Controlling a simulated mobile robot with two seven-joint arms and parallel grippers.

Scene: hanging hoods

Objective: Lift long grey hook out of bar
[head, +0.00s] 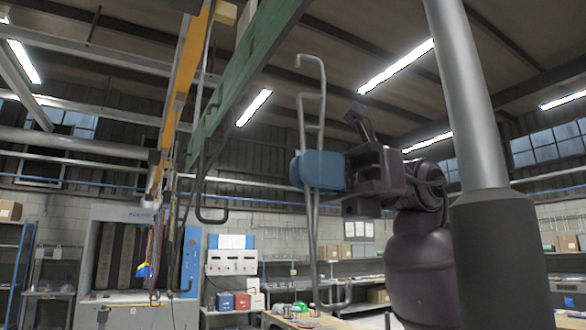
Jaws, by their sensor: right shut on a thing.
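The long grey hook (312,240) is a thin bent rod, held roughly upright in the middle of the head view. Its bent top stands just right of the green bar (245,65), with a visible gap between them in the picture; I cannot tell the distance in depth. Its lower end curves up to the right, low in the view. My right gripper (318,170), with blue fingers, is shut on the hook's shaft, and the fingers hide a short piece of it. My left gripper is not in view.
Another grey hook (202,170) hangs at the green bar, left of the held one. A yellow beam (181,75) and hanging cables are further left. Behind are a work cabin (120,260), a bench with boxes and shelves. Open air surrounds the held hook's right upper side.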

